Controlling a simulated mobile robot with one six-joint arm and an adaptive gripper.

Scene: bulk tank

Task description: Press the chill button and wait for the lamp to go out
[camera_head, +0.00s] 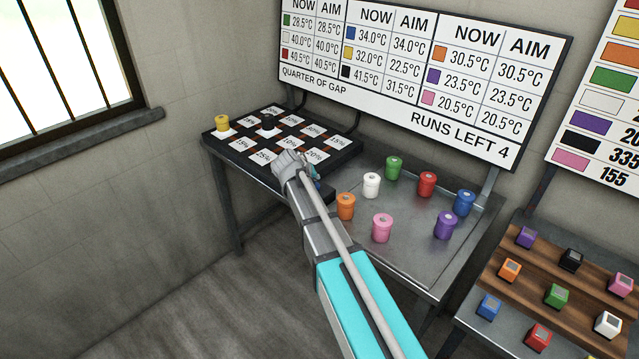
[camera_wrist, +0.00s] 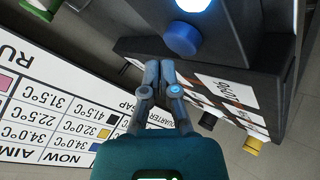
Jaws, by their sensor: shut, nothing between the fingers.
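A round blue button (camera_wrist: 181,39) sits on a dark box in the wrist view, at the top. I take it to be the chill button. Just beyond it a round lamp (camera_wrist: 193,5) glows bright bluish white, so it is lit. My gripper (camera_wrist: 158,68) is shut and empty, with its fingertips just below and left of the button in the picture; a small gap shows between them. In the head view my gripper (camera_head: 309,172) is at the near right corner of the black percentage board (camera_head: 345,148), and my arm hides much of the button's area.
A yellow canister (camera_head: 222,124) and a black canister (camera_head: 267,122) stand on the board. Several coloured canisters stand on the metal tray (camera_head: 408,255) to the right. The wall sign (camera_head: 420,75) reads "RUNS LEFT 4". A wooden rack (camera_head: 535,285) holds coloured cubes.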

